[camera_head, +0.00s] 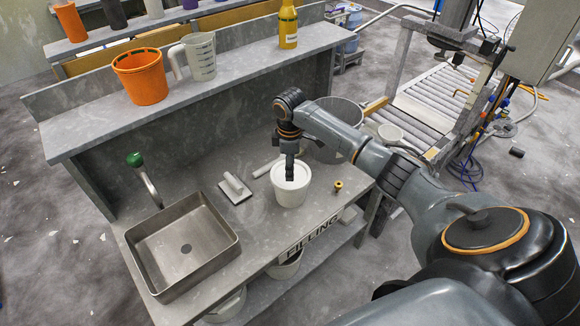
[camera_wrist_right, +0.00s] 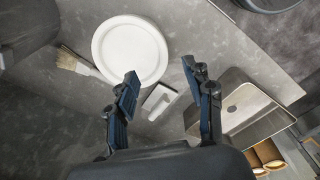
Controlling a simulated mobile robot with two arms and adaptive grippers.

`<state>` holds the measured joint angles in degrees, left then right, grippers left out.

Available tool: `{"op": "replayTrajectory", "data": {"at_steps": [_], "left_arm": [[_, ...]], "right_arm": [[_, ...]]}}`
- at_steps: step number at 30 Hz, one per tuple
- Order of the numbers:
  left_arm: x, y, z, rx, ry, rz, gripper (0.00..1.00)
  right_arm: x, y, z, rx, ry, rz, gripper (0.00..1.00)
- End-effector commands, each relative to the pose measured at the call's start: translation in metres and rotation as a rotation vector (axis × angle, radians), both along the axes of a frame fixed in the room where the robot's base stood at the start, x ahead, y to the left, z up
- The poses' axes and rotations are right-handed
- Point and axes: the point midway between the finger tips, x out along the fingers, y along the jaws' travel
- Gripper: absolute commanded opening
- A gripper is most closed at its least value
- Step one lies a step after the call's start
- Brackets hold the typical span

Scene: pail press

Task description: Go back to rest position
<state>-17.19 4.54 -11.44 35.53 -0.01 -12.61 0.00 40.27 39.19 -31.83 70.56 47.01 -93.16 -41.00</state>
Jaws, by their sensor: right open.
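My right gripper (camera_head: 289,175) comes in from the right in the head view and points down over a white pail (camera_head: 290,195) on the grey bench. The right wrist view shows its two fingers apart with nothing between the tips (camera_wrist_right: 160,70). In that view the round white lid (camera_wrist_right: 130,50) lies flat, beyond and to the left of the fingers. I cannot tell from these views whether the fingers touch the lid. My left gripper is in neither view.
The steel sink (camera_head: 185,243) is left of the pail. A white-handled trowel (camera_head: 235,187) and a brush (camera_wrist_right: 78,62) lie nearby, with a small brass fitting (camera_head: 338,186) to the right. A raised shelf (camera_head: 240,65) holds an orange bucket (camera_head: 141,78), jug (camera_head: 199,57) and yellow bottle (camera_head: 288,27).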

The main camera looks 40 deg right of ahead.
Motion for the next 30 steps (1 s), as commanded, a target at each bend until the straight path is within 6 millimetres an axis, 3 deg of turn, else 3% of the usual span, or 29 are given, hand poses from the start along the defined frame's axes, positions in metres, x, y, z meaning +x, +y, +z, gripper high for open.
{"op": "replayTrajectory", "data": {"at_steps": [17, 20, 23, 27, 30], "left_arm": [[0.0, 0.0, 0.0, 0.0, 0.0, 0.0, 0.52], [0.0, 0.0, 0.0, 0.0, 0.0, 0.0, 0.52], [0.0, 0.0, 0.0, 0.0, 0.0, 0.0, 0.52], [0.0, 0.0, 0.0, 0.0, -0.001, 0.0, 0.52], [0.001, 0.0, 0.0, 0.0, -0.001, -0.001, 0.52]], "right_arm": [[-0.002, 0.005, -0.004, 0.0, 0.001, 0.005, 0.52], [-0.014, 0.027, -0.021, 0.004, 0.002, 0.019, 0.52], [-0.041, 0.07, -0.049, 0.017, -0.006, 0.033, 0.52], [-0.098, 0.139, -0.08, 0.062, -0.05, -0.005, 0.52], [-0.141, 0.176, -0.086, 0.106, -0.092, -0.08, 0.52]]}}
